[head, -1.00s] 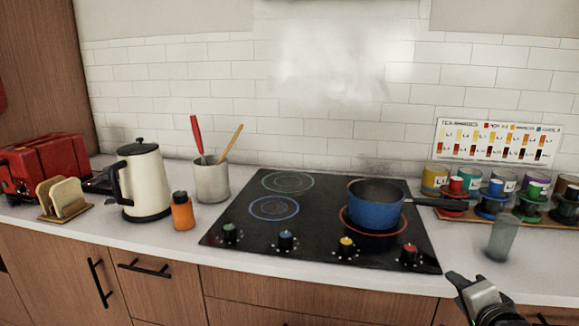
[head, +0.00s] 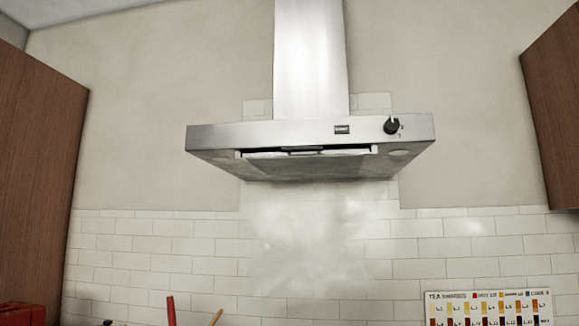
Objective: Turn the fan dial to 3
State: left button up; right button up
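The fan dial (head: 392,126) is a small black round knob on the right part of the front face of the steel range hood (head: 240,134). Small marks show around the dial, but its exact setting is too small to read. A small dark label or display (head: 342,129) sits to its left on the hood. Neither of my grippers shows in the head view now.
Pale haze hangs in front of the white tile wall (head: 480,245) below the hood. Wooden cabinets stand at the left (head: 40,160) and right (head: 553,115). A tea chart (head: 488,308) is at the lower right. Tips of a red utensil (head: 171,311) show at the bottom.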

aim_at(392, 125)
jog(key=z, duration=1.45)
jog(key=k, duration=0.8)
jog(key=u, duration=1)
